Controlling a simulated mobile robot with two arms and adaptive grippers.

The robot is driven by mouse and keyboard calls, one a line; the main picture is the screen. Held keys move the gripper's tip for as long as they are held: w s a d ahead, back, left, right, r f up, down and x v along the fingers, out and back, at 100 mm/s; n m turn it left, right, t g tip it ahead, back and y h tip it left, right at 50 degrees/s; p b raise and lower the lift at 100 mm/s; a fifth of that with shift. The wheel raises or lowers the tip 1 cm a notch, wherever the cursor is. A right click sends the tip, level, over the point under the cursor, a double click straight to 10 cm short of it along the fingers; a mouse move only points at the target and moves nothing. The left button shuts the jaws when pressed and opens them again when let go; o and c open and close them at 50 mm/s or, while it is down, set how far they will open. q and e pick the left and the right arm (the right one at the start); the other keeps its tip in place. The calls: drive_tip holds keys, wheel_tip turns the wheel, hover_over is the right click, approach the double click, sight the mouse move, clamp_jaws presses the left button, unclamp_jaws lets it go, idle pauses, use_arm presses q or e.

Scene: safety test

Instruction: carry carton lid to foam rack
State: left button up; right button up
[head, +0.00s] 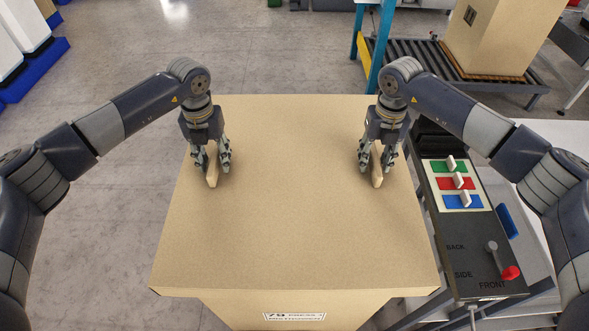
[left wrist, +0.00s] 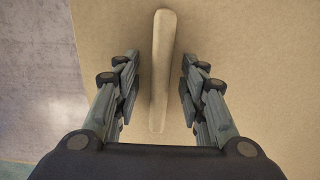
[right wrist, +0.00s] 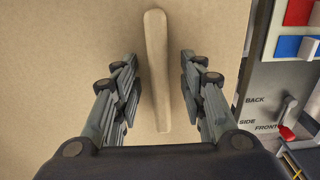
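The carton lid (head: 300,200) is a large flat tan cover on a tall carton in front of me, with two raised bar handles. My left gripper (head: 212,165) is over the left handle (head: 212,175). In the left wrist view its open fingers (left wrist: 157,90) stand on both sides of the handle (left wrist: 160,60), with gaps. My right gripper (head: 377,163) is over the right handle (head: 377,178). In the right wrist view its open fingers (right wrist: 158,90) stand on both sides of that handle (right wrist: 157,60), also with gaps. I cannot make out a foam rack.
A control panel (head: 470,235) with coloured switches and a red-knobbed lever (head: 508,272) stands close to the carton's right side. A roller conveyor (head: 420,62) with a tall tan box (head: 490,35) is at the back right. Grey floor (head: 110,250) is clear at left.

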use_arm(q)
drive_tip(key=shift+f, duration=0.15)
use_arm(e)
drive_tip(key=shift+f, duration=0.15)
use_arm(q)
clamp_jaws()
use_arm(e)
clamp_jaws()
